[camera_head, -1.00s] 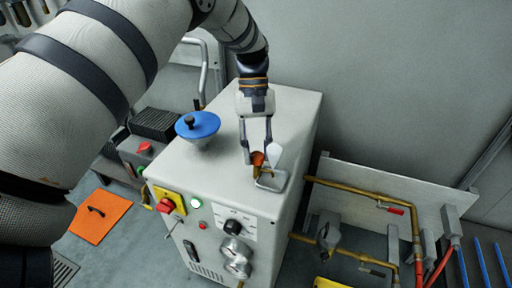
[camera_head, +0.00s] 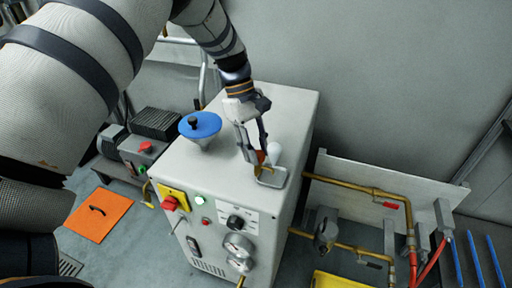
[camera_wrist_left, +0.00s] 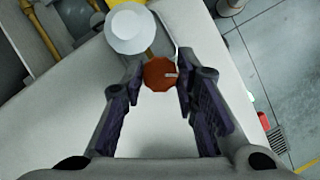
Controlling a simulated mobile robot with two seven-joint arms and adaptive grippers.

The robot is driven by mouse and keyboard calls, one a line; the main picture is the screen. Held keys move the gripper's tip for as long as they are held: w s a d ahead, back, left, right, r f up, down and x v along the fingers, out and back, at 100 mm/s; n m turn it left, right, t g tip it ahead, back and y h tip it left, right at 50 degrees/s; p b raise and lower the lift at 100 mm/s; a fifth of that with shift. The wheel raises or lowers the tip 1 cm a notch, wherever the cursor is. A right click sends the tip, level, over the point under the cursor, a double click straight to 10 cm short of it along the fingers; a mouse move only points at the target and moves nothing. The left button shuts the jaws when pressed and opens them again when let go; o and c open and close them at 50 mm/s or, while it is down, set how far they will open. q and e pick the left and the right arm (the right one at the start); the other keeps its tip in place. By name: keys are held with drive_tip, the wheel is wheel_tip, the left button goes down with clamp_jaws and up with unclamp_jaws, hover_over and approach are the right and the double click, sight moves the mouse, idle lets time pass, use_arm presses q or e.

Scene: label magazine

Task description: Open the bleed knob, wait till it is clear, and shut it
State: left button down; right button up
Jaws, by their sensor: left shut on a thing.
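The bleed knob is a small orange faceted knob (camera_head: 260,157) on top of the grey cabinet (camera_head: 215,165). In the left wrist view the knob (camera_wrist_left: 161,73) shows a pale pointer mark pointing right. My left gripper (camera_head: 256,165) reaches down from above and is shut on the knob, with a dark finger on each side of it. A white rounded cup or bottle (camera_wrist_left: 126,27) stands just beyond the knob, with a brass stub between them. A small grey tray (camera_head: 274,178) lies beside the knob. My right gripper is not in view.
A blue-lidded funnel (camera_head: 199,126) stands on the cabinet top left of the gripper. The front carries a red switch on yellow (camera_head: 172,200), a lit green lamp (camera_head: 200,200) and gauges (camera_head: 238,245). Brass pipes (camera_head: 350,190) run at the right.

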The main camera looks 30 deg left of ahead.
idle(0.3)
use_arm(q)
drive_tip(key=c, duration=1.2)
unclamp_jaws()
drive_tip(key=shift+c, duration=0.2)
drive_tip(key=v, duration=1.2)
drive_tip(key=shift+a, duration=0.1)
